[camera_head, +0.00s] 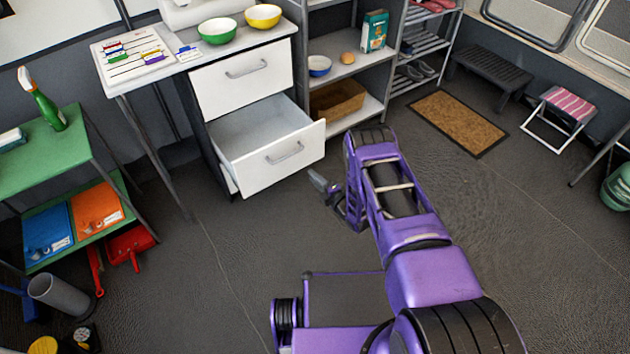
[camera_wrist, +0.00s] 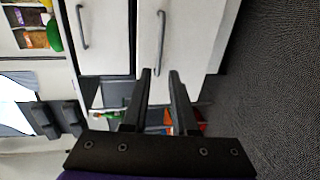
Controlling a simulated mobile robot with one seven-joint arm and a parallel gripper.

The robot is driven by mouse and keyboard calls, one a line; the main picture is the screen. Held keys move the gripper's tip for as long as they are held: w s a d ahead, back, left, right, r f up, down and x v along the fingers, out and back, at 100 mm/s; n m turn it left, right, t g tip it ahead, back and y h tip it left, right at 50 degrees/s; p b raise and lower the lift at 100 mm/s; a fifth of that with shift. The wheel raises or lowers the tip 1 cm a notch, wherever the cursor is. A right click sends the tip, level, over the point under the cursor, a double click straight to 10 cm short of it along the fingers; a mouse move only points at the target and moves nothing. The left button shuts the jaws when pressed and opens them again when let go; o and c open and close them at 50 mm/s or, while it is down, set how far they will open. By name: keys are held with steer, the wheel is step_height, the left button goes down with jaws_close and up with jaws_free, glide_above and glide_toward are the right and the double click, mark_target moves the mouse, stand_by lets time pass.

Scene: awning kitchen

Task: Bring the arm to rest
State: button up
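My purple arm reaches out over the grey floor in the head view. My gripper (camera_head: 324,187) is at its far end, small and partly hidden by the arm, in front of the open lower drawer (camera_head: 265,135). In the wrist view my gripper (camera_wrist: 161,75) shows two black fingers with a gap between them and nothing held. Beyond the fingers are white fronts with grey handles (camera_wrist: 161,43). The fingers look apart from the handles, though the distance is hard to judge.
The upper drawer (camera_head: 241,78) is shut, with a green bowl (camera_head: 217,31) and a yellow bowl (camera_head: 263,16) on the counter above. Shelves stand behind. A green trolley (camera_head: 45,150) is at left. A brown mat (camera_head: 458,122) and folding stool (camera_head: 562,113) are at right. Floor around the arm is clear.

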steer(key=shift+s+d, duration=0.15)
steer(key=shift+s, duration=0.05)
stand_by(0.6)
